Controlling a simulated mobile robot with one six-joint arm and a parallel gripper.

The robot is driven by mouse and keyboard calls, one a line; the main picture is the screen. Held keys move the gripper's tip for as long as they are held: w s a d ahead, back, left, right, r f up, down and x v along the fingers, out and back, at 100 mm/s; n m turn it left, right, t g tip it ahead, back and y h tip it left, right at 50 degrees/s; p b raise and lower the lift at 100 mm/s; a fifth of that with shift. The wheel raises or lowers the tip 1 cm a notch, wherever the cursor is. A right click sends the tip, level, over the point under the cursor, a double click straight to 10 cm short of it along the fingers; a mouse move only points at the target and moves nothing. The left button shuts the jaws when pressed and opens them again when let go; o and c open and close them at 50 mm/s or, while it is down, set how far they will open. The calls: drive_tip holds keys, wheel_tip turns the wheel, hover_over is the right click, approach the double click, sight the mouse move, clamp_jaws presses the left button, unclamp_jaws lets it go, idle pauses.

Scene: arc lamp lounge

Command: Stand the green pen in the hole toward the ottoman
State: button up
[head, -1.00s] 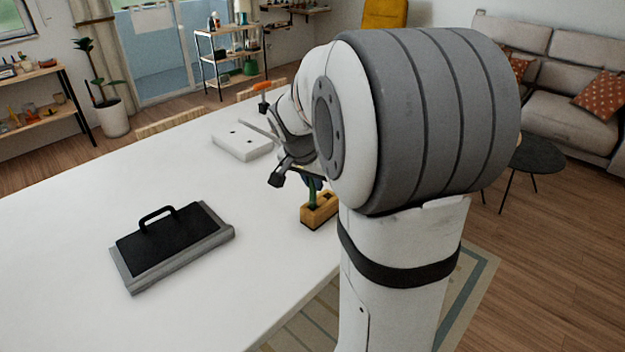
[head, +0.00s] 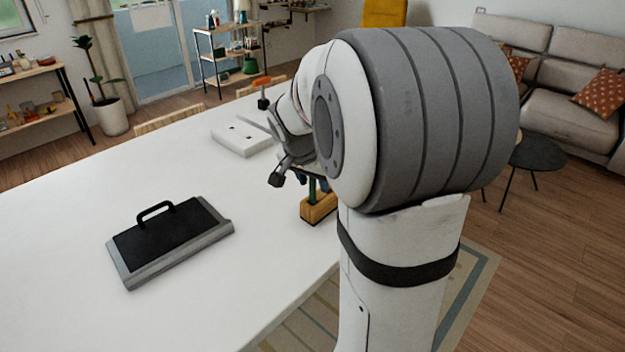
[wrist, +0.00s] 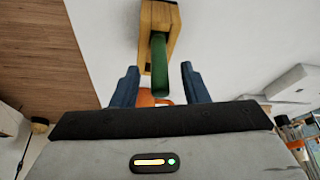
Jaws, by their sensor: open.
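The green pen (head: 312,190) stands in the small wooden block (head: 319,209) near the table's right edge. In the wrist view the pen (wrist: 159,66) rises from the block (wrist: 161,17) toward my gripper. My gripper (wrist: 157,84) is open, with its blue fingers apart on either side of the pen's upper end and gaps visible on both sides. In the head view my arm hides most of the gripper. The white block with dark holes (head: 241,138) lies on the table farther back; a pale block (wrist: 292,84) shows at right in the wrist view.
A black case-like object with a handle (head: 172,240) lies on the white table (head: 60,240). An orange-topped object (head: 262,82) is at the table's far end. A low dark round piece (head: 537,153) stands beside the sofa (head: 570,85). The table's left part is clear.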

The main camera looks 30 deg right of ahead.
drive_tip(key=v, duration=0.7)
drive_tip(key=shift+r, duration=0.4)
drive_tip(key=shift+s+a, duration=0.15)
drive_tip(key=s+a+f+n+y, duration=0.2)
drive_tip(key=s+a+n, duration=0.3)
drive_tip(key=s, duration=0.3)
drive_tip(key=s+a+f+n+y, duration=0.1)
drive_tip(key=s+a+f+n, duration=0.3)
drive_tip(key=s, duration=0.5)
drive_tip(key=a+n+p, duration=0.1)
drive_tip(key=a+n, duration=0.1)
drive_tip(key=a, duration=0.1)
drive_tip(key=shift+a+f+y, duration=0.2)
drive_tip(key=shift+f+y, duration=0.2)
drive_tip(key=shift+s, duration=0.1)
